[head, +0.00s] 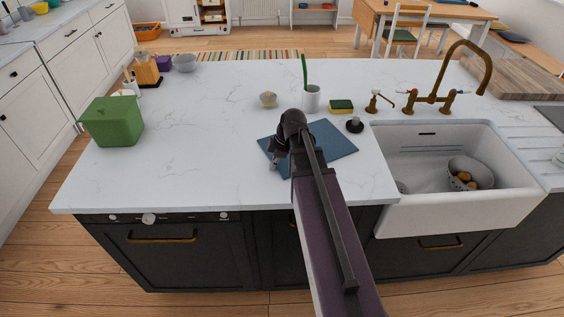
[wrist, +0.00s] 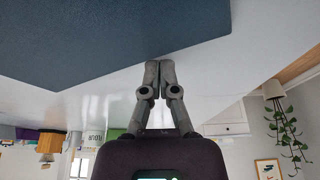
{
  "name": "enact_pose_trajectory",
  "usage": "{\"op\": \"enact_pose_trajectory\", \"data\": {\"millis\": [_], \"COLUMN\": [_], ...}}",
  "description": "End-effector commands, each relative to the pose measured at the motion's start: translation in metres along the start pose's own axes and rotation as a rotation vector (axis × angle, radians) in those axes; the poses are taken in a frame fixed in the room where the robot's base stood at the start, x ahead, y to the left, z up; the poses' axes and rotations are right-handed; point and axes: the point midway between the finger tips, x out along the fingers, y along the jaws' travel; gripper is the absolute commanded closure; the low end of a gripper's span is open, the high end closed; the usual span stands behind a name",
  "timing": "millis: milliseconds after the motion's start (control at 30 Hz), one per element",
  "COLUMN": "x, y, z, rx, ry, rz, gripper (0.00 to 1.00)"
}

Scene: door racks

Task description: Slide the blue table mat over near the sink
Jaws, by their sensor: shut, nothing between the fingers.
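The blue table mat (head: 336,140) lies flat on the white marble counter, just left of the sink (head: 455,185). My arm covers part of the mat in the head view. My gripper (head: 273,168) is at the mat's left edge, low over the counter. In the wrist view the mat (wrist: 110,35) fills the top left, and my gripper (wrist: 160,64) has its fingertips together by the mat's edge with nothing between them. I cannot tell whether the fingertips touch the mat.
A sponge (head: 341,106), a dark stopper-like item (head: 355,125) and a white cup (head: 311,99) stand behind the mat. A brass faucet (head: 440,98) rises behind the sink. A green box (head: 113,122) stands far left. The counter between box and mat is clear.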

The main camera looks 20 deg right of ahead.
Motion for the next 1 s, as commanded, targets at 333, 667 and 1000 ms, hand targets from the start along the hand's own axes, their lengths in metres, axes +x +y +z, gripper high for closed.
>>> {"op": "enact_pose_trajectory", "data": {"millis": [333,667,1000], "x": [0.003,0.011,-0.017], "y": [-0.002,-0.006,-0.007], "z": [-0.007,-0.032,-0.039], "rx": [-0.006,-0.005,-0.002], "ry": [0.000,0.000,0.000], "rz": [-0.002,-0.001,0.000], "gripper": [1.00,1.00,1.00]}}
